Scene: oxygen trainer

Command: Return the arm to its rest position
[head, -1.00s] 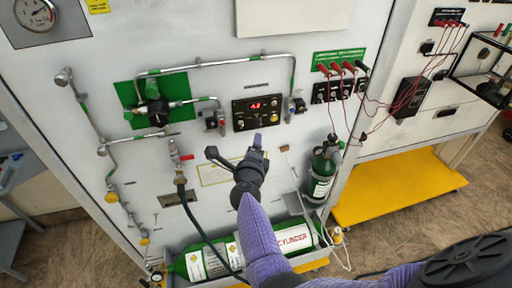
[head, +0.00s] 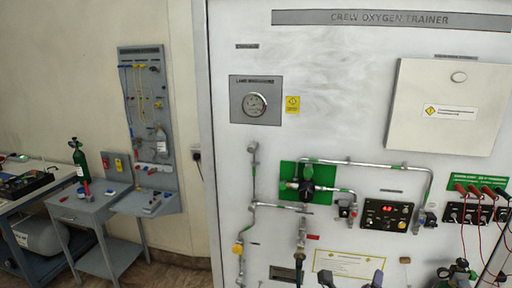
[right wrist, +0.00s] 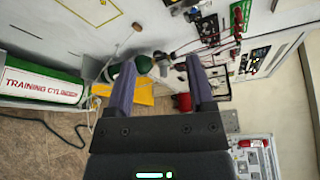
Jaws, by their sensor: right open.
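My right gripper (head: 351,280) shows only as two dark fingertips at the bottom edge of the head view, in front of the lower part of the trainer panel (head: 330,60). In the right wrist view my right gripper (right wrist: 160,64) has its two purple fingers spread apart with nothing between them. Beyond them are a small green cylinder (right wrist: 144,65) and part of the panel. The rest of my right arm is out of the head view. My left gripper is in neither view.
A lying training cylinder (right wrist: 42,85) is at left in the wrist view. A grey cart (head: 90,208) stands at far left.

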